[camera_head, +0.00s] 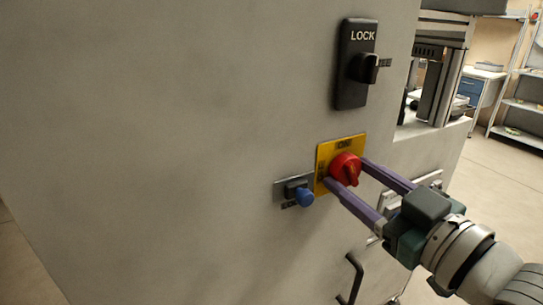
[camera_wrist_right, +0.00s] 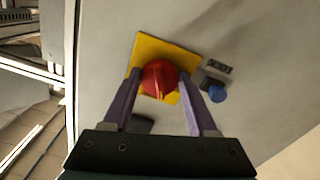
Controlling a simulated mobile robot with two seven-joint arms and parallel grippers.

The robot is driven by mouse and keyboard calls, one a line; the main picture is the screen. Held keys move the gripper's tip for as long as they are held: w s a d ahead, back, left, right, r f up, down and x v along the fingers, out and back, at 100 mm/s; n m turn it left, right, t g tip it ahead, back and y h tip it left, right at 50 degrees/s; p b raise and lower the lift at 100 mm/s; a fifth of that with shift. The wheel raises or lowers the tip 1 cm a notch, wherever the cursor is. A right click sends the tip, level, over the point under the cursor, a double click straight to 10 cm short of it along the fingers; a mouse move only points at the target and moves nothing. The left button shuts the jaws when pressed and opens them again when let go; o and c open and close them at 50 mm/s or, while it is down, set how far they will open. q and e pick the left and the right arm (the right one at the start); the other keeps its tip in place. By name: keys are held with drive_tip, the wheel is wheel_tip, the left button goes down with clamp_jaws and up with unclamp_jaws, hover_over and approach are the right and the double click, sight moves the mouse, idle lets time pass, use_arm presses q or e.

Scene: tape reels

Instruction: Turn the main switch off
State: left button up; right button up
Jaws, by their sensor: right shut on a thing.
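The main switch is a red rotary knob (camera_head: 346,168) on a yellow plate (camera_head: 322,153) on the grey cabinet wall. An "ON" label shows at the top of the plate. My right gripper (camera_head: 348,172) reaches in from the lower right, with one purple finger on each side of the red knob, shut on it. In the right wrist view the red knob (camera_wrist_right: 159,78) sits between the two fingertips, its ridge roughly in line with the fingers. The yellow plate (camera_wrist_right: 150,47) is partly covered by the knob and fingers. My left gripper is not in view.
A blue button (camera_head: 304,196) sits on a small plate just left of the main switch. A black LOCK switch (camera_head: 352,88) is above it. A black handle (camera_head: 352,278) is below. Shelves (camera_head: 520,105) stand at the far right. The wall to the left is bare.

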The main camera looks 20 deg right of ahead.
drive_tip(key=n, duration=0.6)
drive_tip(key=shift+r+n, duration=0.1)
drive_tip(key=shift+n, duration=0.2)
drive_tip(key=n, duration=0.4)
drive_tip(key=shift+d, duration=0.1)
drive_tip(key=shift+n, duration=1)
drive_tip(key=o, duration=1.4)
